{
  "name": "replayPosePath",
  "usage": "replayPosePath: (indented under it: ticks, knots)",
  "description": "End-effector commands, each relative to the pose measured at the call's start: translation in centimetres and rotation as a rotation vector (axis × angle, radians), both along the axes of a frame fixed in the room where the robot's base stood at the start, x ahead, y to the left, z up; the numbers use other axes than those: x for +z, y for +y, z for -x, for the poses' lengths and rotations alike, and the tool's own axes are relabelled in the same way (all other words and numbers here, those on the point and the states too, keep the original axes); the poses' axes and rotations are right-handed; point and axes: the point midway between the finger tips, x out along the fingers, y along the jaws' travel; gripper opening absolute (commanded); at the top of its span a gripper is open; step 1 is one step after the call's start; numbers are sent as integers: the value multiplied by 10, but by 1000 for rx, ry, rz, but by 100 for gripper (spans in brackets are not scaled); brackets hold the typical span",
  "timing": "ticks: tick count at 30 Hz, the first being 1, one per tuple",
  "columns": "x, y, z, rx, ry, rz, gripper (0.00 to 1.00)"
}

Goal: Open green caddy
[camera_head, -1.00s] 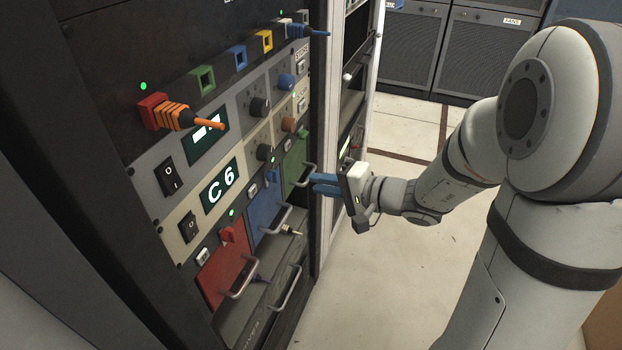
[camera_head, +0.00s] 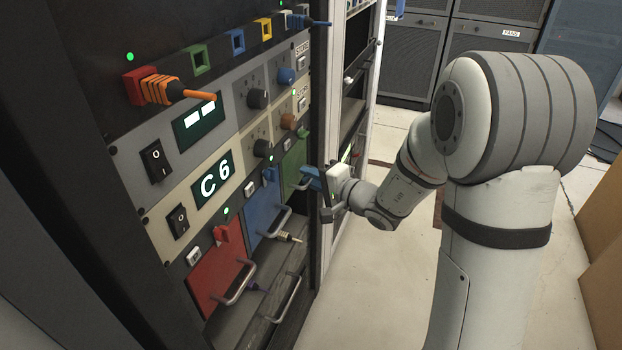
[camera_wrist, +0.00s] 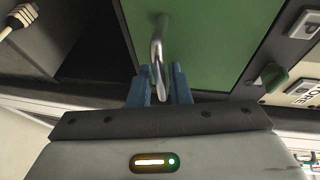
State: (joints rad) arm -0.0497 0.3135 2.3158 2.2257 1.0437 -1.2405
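The green caddy (camera_head: 295,162) sits in the lower row of the rack, to the right of the blue and red caddies, and looks closed. Its front (camera_wrist: 205,40) fills the top middle of the wrist view. Its metal handle (camera_wrist: 157,50) runs down between the blue fingers. The handle's far end is hidden behind the gripper.
The blue caddy (camera_head: 265,208) and red caddy (camera_head: 217,272) have their own handles beside it. A cable plug (camera_head: 288,237) sticks out near the blue caddy. An orange cable plug (camera_head: 160,90) juts from the upper panel. Open floor (camera_head: 375,270) lies to the right.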

Motion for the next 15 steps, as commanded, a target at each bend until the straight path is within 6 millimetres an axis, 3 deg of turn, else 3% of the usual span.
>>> replayPosePath:
  ticks: [5, 11, 15]
  knots:
    - [0, 0, 0, 0, 0, 0, 17]
    - [0, 0, 0, 1, 0, 0, 2]
    - [0, 0, 0, 1, 0, 0, 0]
